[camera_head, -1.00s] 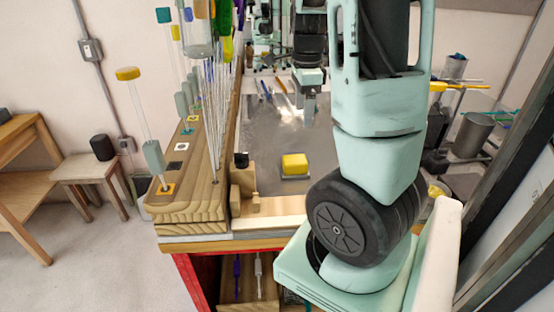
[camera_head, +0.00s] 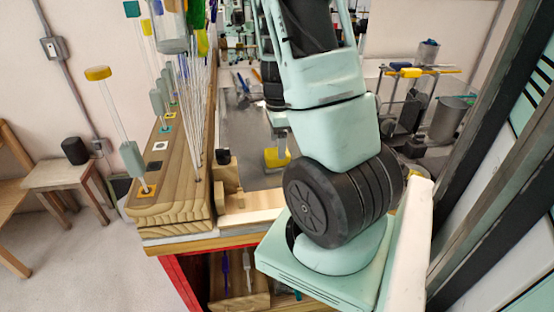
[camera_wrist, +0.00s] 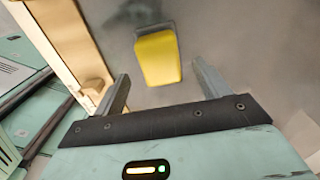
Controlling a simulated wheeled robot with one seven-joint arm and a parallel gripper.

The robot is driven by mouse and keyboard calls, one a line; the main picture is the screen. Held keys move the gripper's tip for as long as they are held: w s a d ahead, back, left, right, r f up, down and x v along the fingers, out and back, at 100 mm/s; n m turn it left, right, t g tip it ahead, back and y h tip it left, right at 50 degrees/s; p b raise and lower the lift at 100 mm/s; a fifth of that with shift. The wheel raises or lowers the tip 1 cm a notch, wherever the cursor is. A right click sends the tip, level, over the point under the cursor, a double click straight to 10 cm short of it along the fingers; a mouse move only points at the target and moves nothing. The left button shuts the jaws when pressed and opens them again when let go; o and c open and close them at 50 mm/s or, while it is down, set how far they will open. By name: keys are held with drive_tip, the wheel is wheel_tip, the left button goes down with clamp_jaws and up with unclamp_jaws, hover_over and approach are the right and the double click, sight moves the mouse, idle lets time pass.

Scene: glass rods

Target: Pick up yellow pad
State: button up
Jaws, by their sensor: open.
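The yellow pad (camera_head: 277,157) is a small block on a thin grey base, resting on the grey metal tabletop (camera_head: 245,145). In the head view my gripper and arm partly cover it. In the wrist view the yellow pad (camera_wrist: 158,57) shows whole, just beyond the fingertips and between their lines. My gripper (camera_wrist: 163,82) is open and empty, with one finger on each side. It does not touch the pad in this view.
A wooden rack (camera_head: 180,190) with upright glass rods stands left of the tabletop. A pale wooden edge strip (camera_wrist: 65,40) and small block lie left of the gripper. Metal cups and a yellow-topped stand (camera_head: 405,72) are at the right.

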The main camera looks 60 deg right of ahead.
drive_tip(key=shift+f, duration=2.3)
drive_tip(key=c, duration=1.1)
drive_tip(key=shift+o, duration=0.2)
drive_tip(key=shift+w+r, duration=0.1)
wheel_tip(320, 180, up, 10)
drive_tip(key=shift+f, duration=0.1)
drive_tip(key=shift+o, duration=1.2)
drive_tip(key=shift+c, duration=0.7)
drive_tip(key=shift+a, duration=0.1)
